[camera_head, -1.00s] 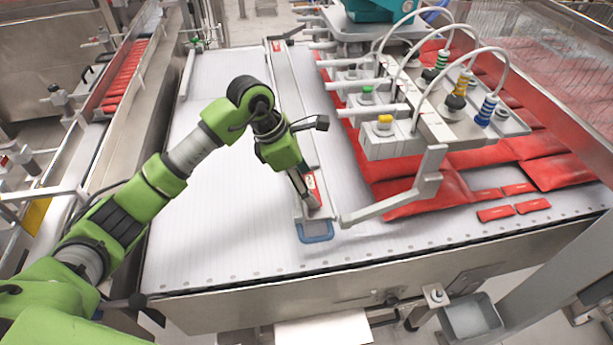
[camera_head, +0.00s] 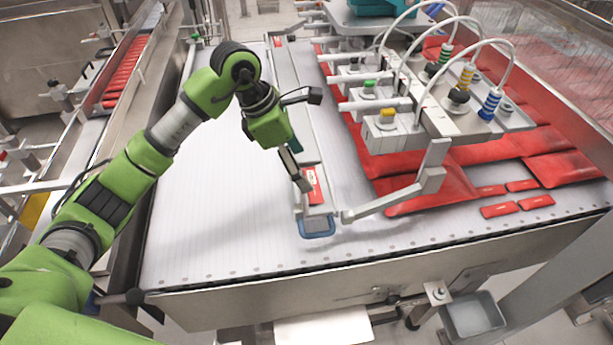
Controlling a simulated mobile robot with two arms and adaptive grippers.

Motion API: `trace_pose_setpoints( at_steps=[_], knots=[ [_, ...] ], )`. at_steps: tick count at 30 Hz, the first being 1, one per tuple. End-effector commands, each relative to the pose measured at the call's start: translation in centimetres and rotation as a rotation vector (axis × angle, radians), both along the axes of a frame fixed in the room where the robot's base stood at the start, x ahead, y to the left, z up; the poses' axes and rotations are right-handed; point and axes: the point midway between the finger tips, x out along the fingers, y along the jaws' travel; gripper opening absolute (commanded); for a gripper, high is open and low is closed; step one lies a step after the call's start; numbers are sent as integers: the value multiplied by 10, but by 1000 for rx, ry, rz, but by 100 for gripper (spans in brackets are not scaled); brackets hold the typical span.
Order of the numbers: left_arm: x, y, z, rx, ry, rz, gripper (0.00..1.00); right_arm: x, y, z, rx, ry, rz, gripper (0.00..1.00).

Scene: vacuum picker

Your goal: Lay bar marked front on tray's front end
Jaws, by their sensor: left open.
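A long, narrow grey tray (camera_head: 292,112) lies on the white belt, with a blue handle (camera_head: 317,229) at its near, front end. A red bar with a white label (camera_head: 313,184) lies in the tray near that front end, just short of the handle. Its marking is too small to read. Another small red bar (camera_head: 277,42) lies at the tray's far end. My left gripper (camera_head: 304,187) is open and empty, at the left side of the near bar, with its fingers pointing down and partly covering the bar's left edge. My right gripper is not in view.
The vacuum picker head with its hoses and a grey bracket (camera_head: 430,182) stands close to the tray's right. Red packs (camera_head: 455,187) lie beneath it and several loose red bars (camera_head: 500,210) lie at right. The belt left of the tray (camera_head: 210,200) is clear.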

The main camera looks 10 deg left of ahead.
Motion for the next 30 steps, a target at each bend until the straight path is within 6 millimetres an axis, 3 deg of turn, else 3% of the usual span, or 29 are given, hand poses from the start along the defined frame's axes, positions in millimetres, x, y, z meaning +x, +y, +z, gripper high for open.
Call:
trace_pose_setpoints(
  at_steps=[6, 12, 30],
  knots=[
    [-6, 16, 40, 1, -5, 1, 73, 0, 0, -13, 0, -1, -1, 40],
    [-10, 24, 62, 0, -1, 1, 73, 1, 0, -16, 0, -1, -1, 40],
    [-11, 25, 66, 0, 1, 0, 73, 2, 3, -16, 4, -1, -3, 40]
  ],
)
